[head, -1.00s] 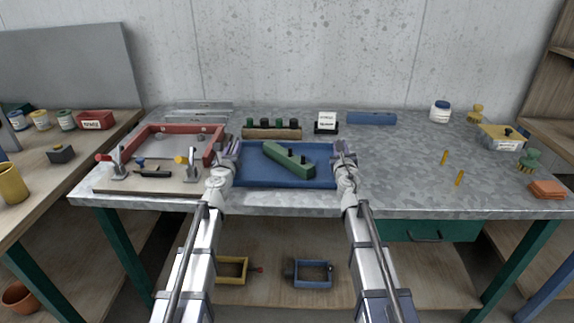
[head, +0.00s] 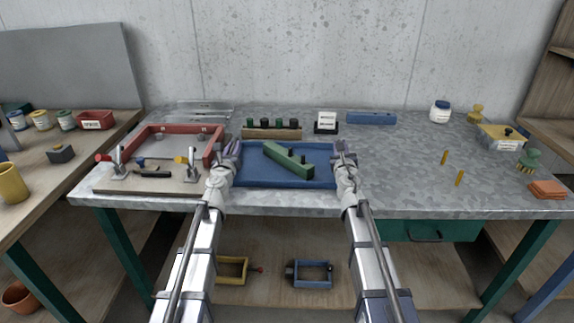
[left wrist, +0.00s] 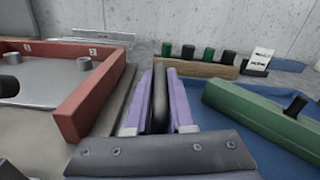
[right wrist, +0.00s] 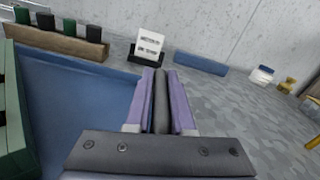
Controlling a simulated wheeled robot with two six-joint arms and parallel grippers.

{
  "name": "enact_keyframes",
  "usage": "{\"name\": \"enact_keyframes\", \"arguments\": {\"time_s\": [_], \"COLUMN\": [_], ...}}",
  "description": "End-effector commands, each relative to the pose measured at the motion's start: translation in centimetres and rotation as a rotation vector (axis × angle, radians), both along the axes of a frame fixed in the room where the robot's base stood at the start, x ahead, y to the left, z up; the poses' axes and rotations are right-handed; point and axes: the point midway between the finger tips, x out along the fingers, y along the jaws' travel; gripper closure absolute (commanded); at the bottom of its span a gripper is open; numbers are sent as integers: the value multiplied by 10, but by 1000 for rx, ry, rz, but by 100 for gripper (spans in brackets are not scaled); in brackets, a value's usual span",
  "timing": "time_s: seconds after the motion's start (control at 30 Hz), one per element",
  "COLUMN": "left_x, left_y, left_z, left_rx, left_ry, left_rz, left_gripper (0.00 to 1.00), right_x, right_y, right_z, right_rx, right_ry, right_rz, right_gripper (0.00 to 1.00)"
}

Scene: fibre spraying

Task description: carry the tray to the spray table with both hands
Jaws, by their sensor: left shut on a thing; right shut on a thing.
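The blue tray (head: 322,179) is at the front middle of the grey metal-topped table. A green block (head: 288,161) with black knobs lies at a slant in it. My left gripper (head: 231,150) is at the tray's left side, shut on a dark handle (left wrist: 159,98) between its purple fingers. My right gripper (head: 345,150) is at the right side, shut on the matching dark handle (right wrist: 161,100). The tray looks level; I cannot tell whether it touches the tabletop.
A red-framed mould (head: 213,148) on a board stands close on the left. Behind the tray are a wooden rack (head: 271,134) of knobs, a white card stand (head: 326,122) and a blue bar (head: 371,118).

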Motion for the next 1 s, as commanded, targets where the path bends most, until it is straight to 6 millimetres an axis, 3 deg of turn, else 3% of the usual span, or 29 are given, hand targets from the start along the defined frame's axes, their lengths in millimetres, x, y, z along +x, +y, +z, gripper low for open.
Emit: {"name": "enact_keyframes", "arguments": {"time_s": [0.53,1.0], "left_x": [1,1], "left_y": [2,3], "left_z": [6,43], "left_rx": [-2,-2], "left_ry": [0,1], "left_rz": [5,7], "left_gripper": [100,100], "right_x": [-1,-1], "right_y": [-1,-1], "right_z": [6,43], "right_rx": [-2,-3], "right_ry": [0,0], "right_rz": [-1,-1], "right_gripper": [100,100]}}
